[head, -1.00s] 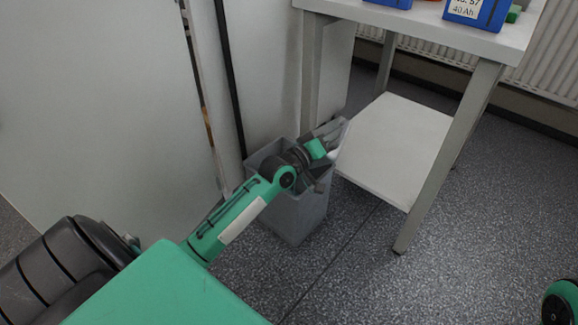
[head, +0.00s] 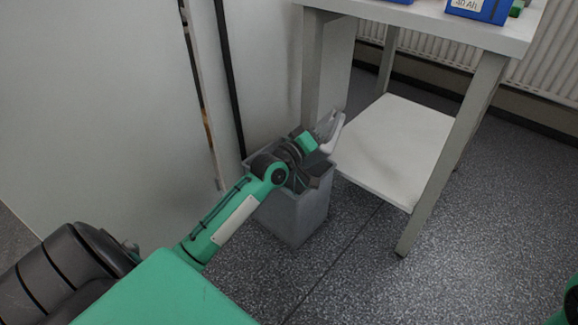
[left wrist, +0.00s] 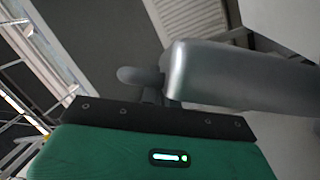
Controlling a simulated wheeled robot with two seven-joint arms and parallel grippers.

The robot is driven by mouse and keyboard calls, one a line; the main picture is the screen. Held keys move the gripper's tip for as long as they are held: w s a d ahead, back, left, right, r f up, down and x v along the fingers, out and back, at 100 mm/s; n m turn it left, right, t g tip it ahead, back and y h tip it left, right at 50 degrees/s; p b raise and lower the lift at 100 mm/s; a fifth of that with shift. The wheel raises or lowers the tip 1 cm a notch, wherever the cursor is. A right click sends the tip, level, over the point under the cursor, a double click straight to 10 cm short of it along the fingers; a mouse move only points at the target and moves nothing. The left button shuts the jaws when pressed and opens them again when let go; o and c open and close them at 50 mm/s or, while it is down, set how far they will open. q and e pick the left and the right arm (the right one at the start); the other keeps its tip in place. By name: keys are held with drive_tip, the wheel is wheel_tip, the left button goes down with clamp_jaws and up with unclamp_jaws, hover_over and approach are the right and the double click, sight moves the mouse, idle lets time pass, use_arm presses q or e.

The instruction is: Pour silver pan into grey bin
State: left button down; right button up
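The grey bin (head: 298,218) stands on the floor beside the left leg of the white table, its opening partly hidden by my left arm. My left gripper (head: 314,143) is above the bin's rim, shut on the silver pan (head: 335,132). The pan is steeply tilted, with a pale edge on its right. In the left wrist view the silver pan (left wrist: 235,75) fills the right side, and a dark finger of the left gripper (left wrist: 152,82) touches its end. The pan's inside and any contents cannot be made out. My right gripper is out of view.
The white table (head: 430,25) has a low shelf (head: 395,150) just right of the bin and pan. Blue boxes (head: 478,10) stand on its top. A pale cabinet wall (head: 110,110) is close on the left. The floor (head: 345,260) in front is clear.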

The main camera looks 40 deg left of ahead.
use_arm(q)
drive_tip(key=shift+s+a, duration=0.1)
drive_tip(key=shift+a, duration=0.1)
drive_tip(key=shift+s+a+r+b, duration=0.1)
drive_tip(key=shift+a+b, duration=0.05)
drive_tip(key=shift+b, duration=0.3)
